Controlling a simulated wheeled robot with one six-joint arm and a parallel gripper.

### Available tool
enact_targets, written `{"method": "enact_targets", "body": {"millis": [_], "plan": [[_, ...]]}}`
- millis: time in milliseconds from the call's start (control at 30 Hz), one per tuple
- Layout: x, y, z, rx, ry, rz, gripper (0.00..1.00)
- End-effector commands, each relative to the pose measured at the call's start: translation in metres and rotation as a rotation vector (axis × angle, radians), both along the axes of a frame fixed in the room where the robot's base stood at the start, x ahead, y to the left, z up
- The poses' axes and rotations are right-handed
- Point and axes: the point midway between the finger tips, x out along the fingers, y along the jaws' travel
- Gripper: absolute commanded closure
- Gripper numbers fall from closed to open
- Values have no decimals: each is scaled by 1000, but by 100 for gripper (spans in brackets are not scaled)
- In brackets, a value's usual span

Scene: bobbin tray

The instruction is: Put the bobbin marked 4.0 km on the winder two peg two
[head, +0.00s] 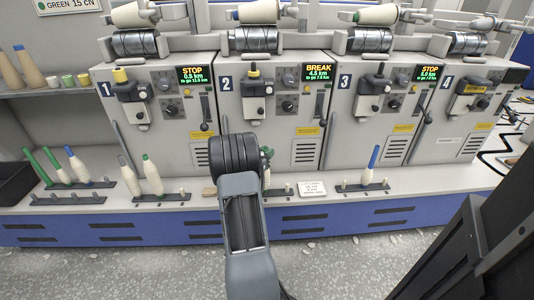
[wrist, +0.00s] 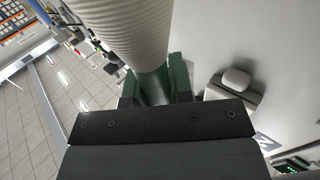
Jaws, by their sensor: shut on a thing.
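In the wrist view my gripper (wrist: 155,92) is shut on the green tube end of a bobbin wound with cream yarn (wrist: 122,25). No 4.0 km mark is readable on it. In the head view my arm hides the gripper. A small green-topped piece (head: 267,152) shows just right of the arm; I cannot tell whether it is the held bobbin. Winder two (head: 228,110) carries a 2 and a display reading BREAK 4.5 km. Its peg rail (head: 280,193) on the ledge is partly hidden by my arm, with short pegs visible at its right end.
Bobbins with green and blue tips (head: 75,165) stand on rails at left. A cream bobbin (head: 128,176) and a green-tipped one (head: 151,176) stand left of my arm. A blue-tipped bobbin (head: 373,165) stands before winder three. A printed card (head: 312,188) lies on the ledge.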

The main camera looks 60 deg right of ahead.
Motion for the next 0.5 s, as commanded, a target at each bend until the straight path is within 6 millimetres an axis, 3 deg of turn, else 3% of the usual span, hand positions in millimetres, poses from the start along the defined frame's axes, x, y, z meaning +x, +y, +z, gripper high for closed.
{"method": "enact_targets", "body": {"millis": [467, 500], "plan": [[0, 0, -10, -1, 0, 0, 100], [0, 0, -9, -1, 0, 0, 76]]}}
